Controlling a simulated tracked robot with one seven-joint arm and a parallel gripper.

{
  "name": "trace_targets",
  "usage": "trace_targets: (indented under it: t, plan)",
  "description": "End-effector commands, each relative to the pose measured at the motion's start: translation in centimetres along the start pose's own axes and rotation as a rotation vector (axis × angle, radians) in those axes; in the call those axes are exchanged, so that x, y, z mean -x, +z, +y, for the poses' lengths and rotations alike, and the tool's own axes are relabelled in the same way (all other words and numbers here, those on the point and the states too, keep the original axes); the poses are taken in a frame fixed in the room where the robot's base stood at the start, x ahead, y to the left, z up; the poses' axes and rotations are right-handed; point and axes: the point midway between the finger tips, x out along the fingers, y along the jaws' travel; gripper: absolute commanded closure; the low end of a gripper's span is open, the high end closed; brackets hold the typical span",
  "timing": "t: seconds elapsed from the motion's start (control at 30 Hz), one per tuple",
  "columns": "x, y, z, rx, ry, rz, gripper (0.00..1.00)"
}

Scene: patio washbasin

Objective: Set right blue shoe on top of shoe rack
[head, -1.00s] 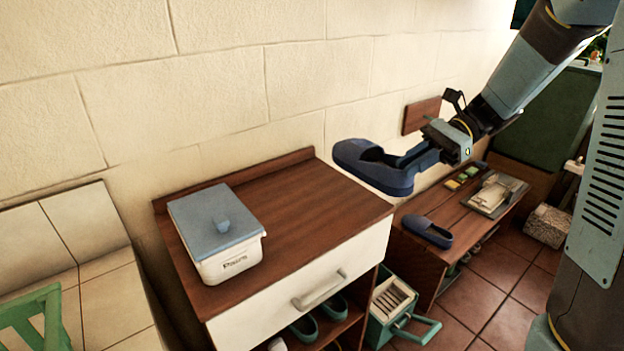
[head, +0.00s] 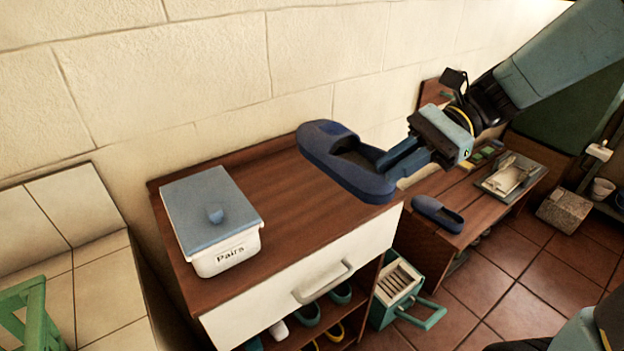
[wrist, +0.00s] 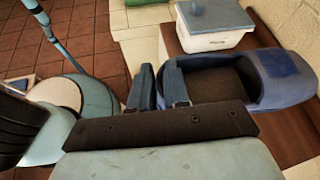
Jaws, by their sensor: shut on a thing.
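A blue slip-on shoe (head: 340,158) is held by my gripper (head: 394,162) above the right part of the brown shoe rack top (head: 285,190). The fingers are shut on the shoe's heel end, and its toe points left toward the wall. In the wrist view the shoe (wrist: 285,80) extends right from the fingers (wrist: 160,85). It looks clear of the top. A second blue shoe (head: 438,214) lies on the lower wooden bench (head: 470,205) to the right. Which shoe is the right one I cannot tell by shape.
A white box with a blue lid, marked "Pairs" (head: 215,225), stands on the left of the rack top. The top's middle is bare. A white drawer (head: 310,275) and shelved shoes (head: 308,312) are below. A green crate (head: 398,290) stands at right.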

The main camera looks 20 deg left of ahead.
Motion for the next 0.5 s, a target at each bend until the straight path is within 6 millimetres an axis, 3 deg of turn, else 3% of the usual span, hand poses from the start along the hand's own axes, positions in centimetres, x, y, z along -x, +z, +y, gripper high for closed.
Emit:
trace_targets:
  t: [0.2, 0.5]
  plan:
    - [-1.5, 0.4, 0.7, 0.012, 0.013, 0.008, 1.00]
    - [-1.9, -2.3, -3.0, 0.011, 0.014, 0.008, 1.00]
